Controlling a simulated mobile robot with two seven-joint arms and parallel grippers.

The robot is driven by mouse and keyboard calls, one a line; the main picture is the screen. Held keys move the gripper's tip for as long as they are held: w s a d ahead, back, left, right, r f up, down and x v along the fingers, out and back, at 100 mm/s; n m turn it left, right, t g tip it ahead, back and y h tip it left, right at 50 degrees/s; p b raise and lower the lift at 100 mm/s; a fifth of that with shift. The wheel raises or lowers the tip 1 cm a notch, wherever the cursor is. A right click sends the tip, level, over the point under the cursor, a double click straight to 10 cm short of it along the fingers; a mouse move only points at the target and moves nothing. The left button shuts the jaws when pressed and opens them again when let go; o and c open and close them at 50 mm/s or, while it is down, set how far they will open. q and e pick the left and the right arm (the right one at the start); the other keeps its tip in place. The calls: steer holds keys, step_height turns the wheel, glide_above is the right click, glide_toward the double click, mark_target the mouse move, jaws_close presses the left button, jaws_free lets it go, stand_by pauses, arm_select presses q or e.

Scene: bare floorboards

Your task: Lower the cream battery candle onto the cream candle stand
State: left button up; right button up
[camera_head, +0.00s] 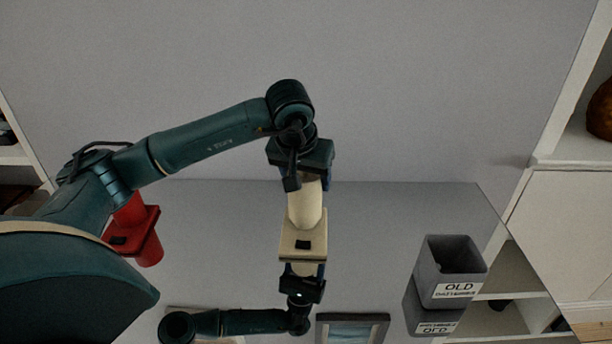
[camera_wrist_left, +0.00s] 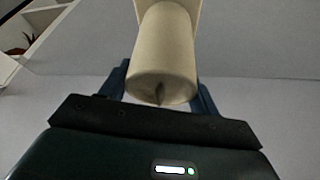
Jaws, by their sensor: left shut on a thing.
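The cream battery candle (camera_head: 304,208) is upright in my left gripper (camera_head: 303,178), which is shut around its upper part. The cream candle stand (camera_head: 288,249), a square block with a small black patch on its front, is directly under the candle. I cannot tell whether the candle's bottom touches it. In the left wrist view the candle (camera_wrist_left: 165,55), wick end nearest, lies between the fingers of the left gripper (camera_wrist_left: 163,85). Part of the stand (camera_wrist_left: 192,6) shows beyond it. My right gripper is not in view.
A red candle stand (camera_head: 150,217) with a red candle is at the left, partly behind my arm. A grey bin (camera_head: 449,268) labelled OLD stands at the right. The glossy grey tabletop (camera_head: 375,230) mirrors things and is clear between stand and bin. White shelves (camera_head: 520,268) are at right.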

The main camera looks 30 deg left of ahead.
arm_select(q)
steer(key=shift+f+b, duration=0.7)
steer(key=shift+f, duration=0.2)
steer(key=o, duration=1.2)
